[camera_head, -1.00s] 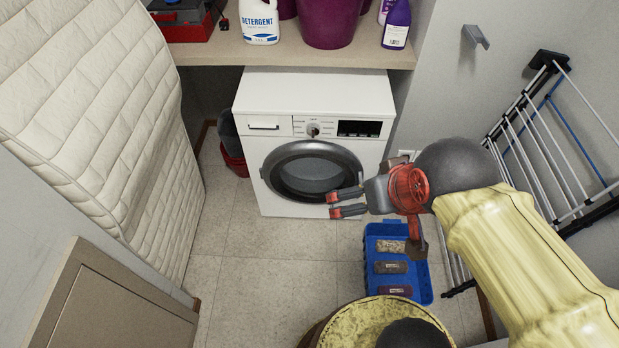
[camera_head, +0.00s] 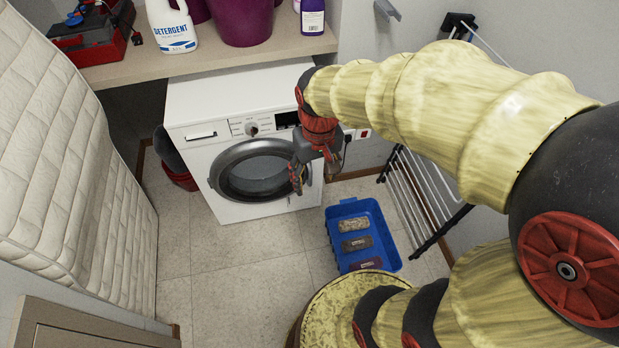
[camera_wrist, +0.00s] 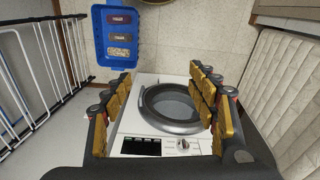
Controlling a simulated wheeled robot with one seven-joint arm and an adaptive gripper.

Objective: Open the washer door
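The white front-loading washer (camera_head: 190,150) stands under a shelf against the back wall. Its round door (camera_head: 252,171), with a grey ring and dark glass, looks shut. My gripper (camera_head: 298,178) hangs in front of the washer, at the door's right edge in the head view. In the wrist view the two fingers (camera_wrist: 165,105) stand wide apart with nothing between them, and the washer door (camera_wrist: 172,105) shows beyond the gap. I cannot tell whether a finger touches the door ring.
A blue crate (camera_head: 331,226) with several packets sits on the floor right of the washer. A drying rack (camera_head: 425,200) leans at the right wall. A quilted mattress (camera_head: 60,150) stands at left. The shelf (camera_head: 150,65) holds detergent (camera_head: 172,28). Floor in front of the washer is clear.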

